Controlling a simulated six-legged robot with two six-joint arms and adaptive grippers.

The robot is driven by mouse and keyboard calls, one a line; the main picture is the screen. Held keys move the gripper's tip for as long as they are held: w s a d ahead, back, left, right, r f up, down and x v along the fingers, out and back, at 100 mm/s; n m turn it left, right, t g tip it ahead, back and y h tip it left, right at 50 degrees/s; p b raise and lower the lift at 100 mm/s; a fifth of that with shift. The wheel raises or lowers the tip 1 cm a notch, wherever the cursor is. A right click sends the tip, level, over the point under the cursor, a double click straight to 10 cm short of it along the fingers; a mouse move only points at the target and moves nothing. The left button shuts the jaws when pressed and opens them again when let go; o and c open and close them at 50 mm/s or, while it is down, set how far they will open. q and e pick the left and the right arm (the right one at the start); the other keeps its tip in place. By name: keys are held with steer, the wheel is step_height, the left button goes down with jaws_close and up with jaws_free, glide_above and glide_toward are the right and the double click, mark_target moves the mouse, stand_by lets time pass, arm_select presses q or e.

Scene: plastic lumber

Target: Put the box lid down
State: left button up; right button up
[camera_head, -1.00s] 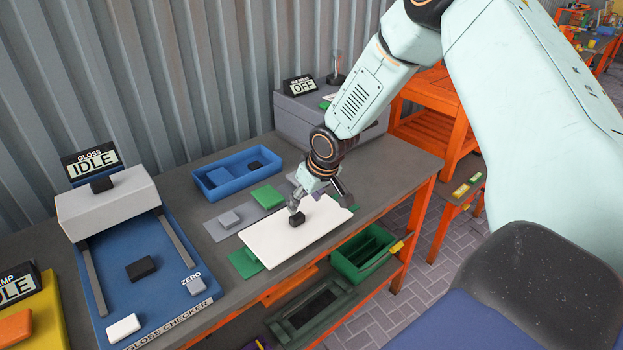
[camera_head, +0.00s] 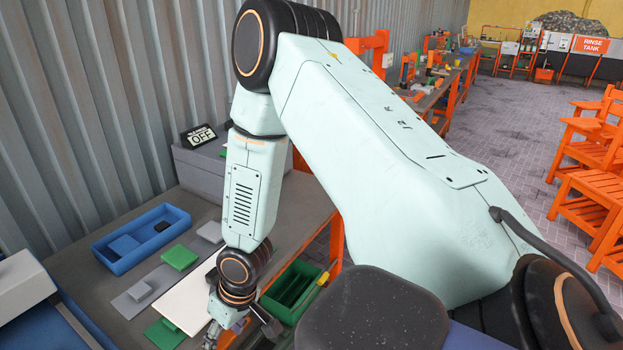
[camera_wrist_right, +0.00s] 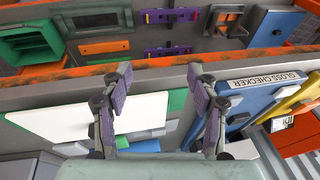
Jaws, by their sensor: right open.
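A flat white panel (camera_head: 187,295), which looks like the box lid, lies on the workbench, partly hidden behind my right arm in the head view. It also shows in the right wrist view (camera_wrist_right: 60,122), passing behind one finger. My right gripper (camera_head: 240,333) is at the near end of the panel in the head view. In the right wrist view the right gripper (camera_wrist_right: 160,118) has its fingers spread wide with nothing between them. I cannot tell how high it is above the bench. The small black block on the panel earlier is not visible now. My left gripper is not in view.
A blue tray (camera_head: 119,262) and green pieces (camera_head: 179,257) lie on the bench (camera_head: 78,268). A green bin (camera_head: 291,291) sits below the bench edge. A blue gloss checker (camera_wrist_right: 255,97) stands to the right in the wrist view. A grey box (camera_head: 201,172) stands behind.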

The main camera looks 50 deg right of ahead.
steer(key=s+a+f+g+h, duration=0.1)
steer(key=s+f, duration=0.2)
steer(key=s, duration=0.9)
steer(key=s+a+f+m+g+h, duration=0.1)
steer(key=s+f, duration=0.3)
steer(key=s, duration=0.8)
steer(key=shift+a+f+g, duration=0.15)
steer(key=shift+a+g, duration=0.15)
steer(key=shift+a, duration=0.05)
steer(key=shift+w+a, duration=0.1)
steer(key=shift+w, duration=0.05)
